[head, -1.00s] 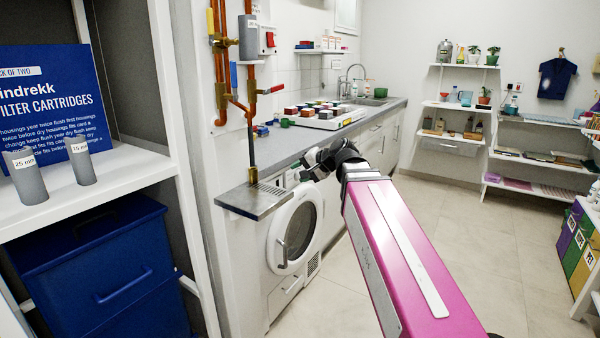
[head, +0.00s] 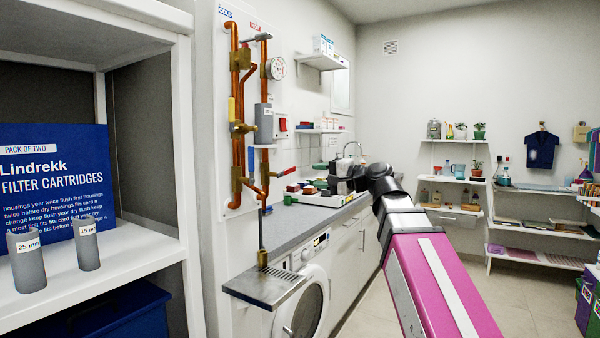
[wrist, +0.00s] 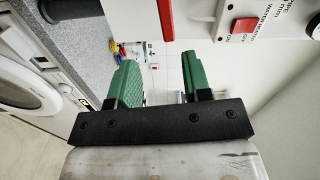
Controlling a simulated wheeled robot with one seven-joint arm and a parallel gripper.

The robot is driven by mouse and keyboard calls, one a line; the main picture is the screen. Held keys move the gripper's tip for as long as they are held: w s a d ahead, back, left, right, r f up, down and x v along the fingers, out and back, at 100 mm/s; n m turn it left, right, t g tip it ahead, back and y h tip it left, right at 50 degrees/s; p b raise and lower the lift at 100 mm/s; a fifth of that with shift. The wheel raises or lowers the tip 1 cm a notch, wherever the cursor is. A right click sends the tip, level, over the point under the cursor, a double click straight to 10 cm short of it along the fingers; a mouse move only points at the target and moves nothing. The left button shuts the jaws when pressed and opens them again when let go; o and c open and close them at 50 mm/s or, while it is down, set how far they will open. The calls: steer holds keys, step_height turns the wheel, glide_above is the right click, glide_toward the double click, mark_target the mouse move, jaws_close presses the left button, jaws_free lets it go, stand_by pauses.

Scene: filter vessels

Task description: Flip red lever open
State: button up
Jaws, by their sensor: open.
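The red lever (head: 286,172) sticks out to the right from the lower part of the right copper pipe in the head view. In the wrist view the red lever (wrist: 165,20) is a red bar ahead of the gap between my fingers, apart from them. My gripper (wrist: 160,78) is open and empty, with two green fingers. In the head view my gripper (head: 333,172) is to the right of the lever, in front of the counter, its fingers small and hard to make out.
A red switch (head: 283,125) sits on a grey box above the lever. A yellow lever (head: 231,108) is on the left pipe. A metal drip tray (head: 265,286) juts out below the pipes. The counter (head: 290,222) holds a tray of coloured blocks. A white shelf unit (head: 185,150) stands at left.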

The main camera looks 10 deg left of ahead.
mark_target(291, 170)
steer(key=x, duration=0.7)
steer(key=r+x, duration=0.1)
steer(key=x, duration=0.2)
steer(key=shift+a, duration=0.3)
jaws_close()
